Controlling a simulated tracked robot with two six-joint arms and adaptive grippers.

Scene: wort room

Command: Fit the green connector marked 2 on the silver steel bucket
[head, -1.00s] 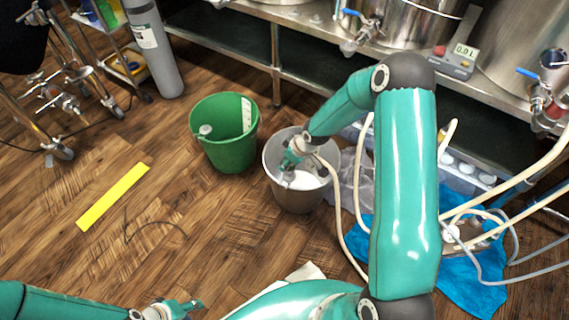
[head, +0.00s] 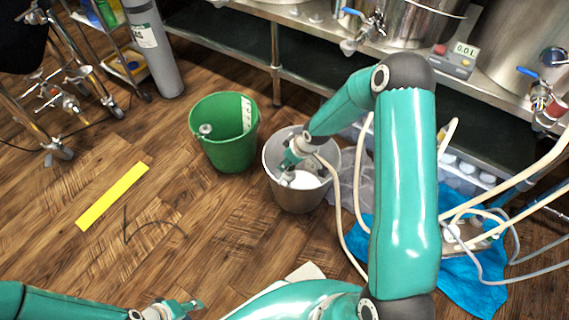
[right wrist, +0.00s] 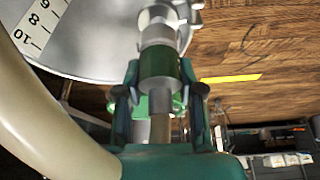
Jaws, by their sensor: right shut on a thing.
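The silver steel bucket (head: 271,181) stands on the floor in the middle of the head view. My right gripper (head: 291,164) is over its opening, near the inner wall. In the right wrist view the same gripper (right wrist: 162,98) is shut on a green connector (right wrist: 160,68) with grey metal parts. The connector's far end lines up with round grey fittings (right wrist: 160,18) at the bucket (right wrist: 95,45); I cannot tell whether they are joined. No number is readable on the connector. My left gripper (head: 182,306) is low at the bottom edge, away from the bucket; its finger gap is unclear.
A green bucket (head: 226,152) stands just left of the steel one. A yellow strip (head: 113,197) lies on the floor. Beige hoses (head: 347,229) run by my right arm to a blue cloth (head: 473,289). A steel bench (head: 228,40) is behind. Floor at left is open.

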